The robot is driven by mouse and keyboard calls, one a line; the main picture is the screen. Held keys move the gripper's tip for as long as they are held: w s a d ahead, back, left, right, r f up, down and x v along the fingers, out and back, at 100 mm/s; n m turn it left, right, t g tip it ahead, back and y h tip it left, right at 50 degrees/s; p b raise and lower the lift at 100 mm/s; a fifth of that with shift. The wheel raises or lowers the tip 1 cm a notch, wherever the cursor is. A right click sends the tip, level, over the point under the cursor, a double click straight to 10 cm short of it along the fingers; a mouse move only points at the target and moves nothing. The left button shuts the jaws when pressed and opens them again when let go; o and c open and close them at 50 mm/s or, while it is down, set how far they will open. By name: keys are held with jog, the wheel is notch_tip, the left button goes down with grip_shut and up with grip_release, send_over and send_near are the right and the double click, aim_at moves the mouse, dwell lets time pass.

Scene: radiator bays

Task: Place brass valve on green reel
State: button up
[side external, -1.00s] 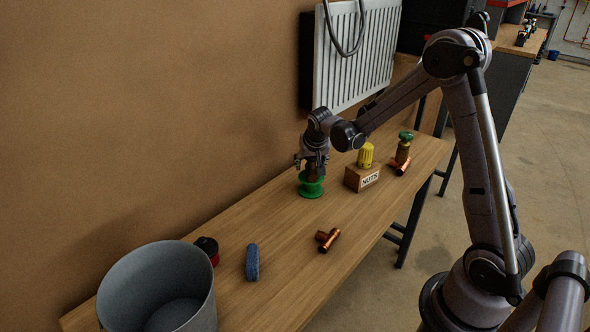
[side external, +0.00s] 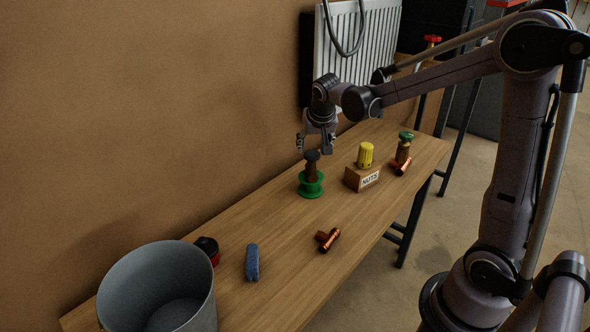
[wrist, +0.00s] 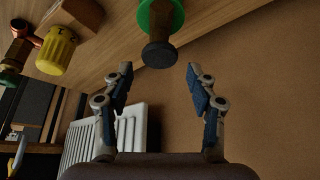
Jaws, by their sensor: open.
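A brass valve (side external: 312,172) with a black knob stands upright on the green reel (side external: 311,189), near the wall side of the bench. In the wrist view the valve's black knob (wrist: 158,55) faces the camera, with the green reel (wrist: 178,14) behind it. My gripper (side external: 315,151) is open and empty just above the knob. In the wrist view its spread fingers (wrist: 159,74) stand on either side of the knob, apart from it. Another brass valve (side external: 403,151) with a green knob stands farther back on the bench.
A NUTS block (side external: 362,179) carries a yellow cap (side external: 366,155) right of the reel. Copper fittings (side external: 328,240) (side external: 402,167), a blue piece (side external: 252,262), a red-black spool (side external: 208,249) and a grey bucket (side external: 160,285) stand around. The radiator (side external: 357,60) hangs behind.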

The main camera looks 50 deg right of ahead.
jog(key=s+a+r+n+t+y, duration=0.2)
jog(key=s+a+n, duration=0.6)
jog(key=s+a, duration=0.8)
jog(key=shift+s+r+t+y, duration=0.15)
jog(key=shift+s+t+y, duration=0.25)
jog(key=shift+s+y, duration=0.55)
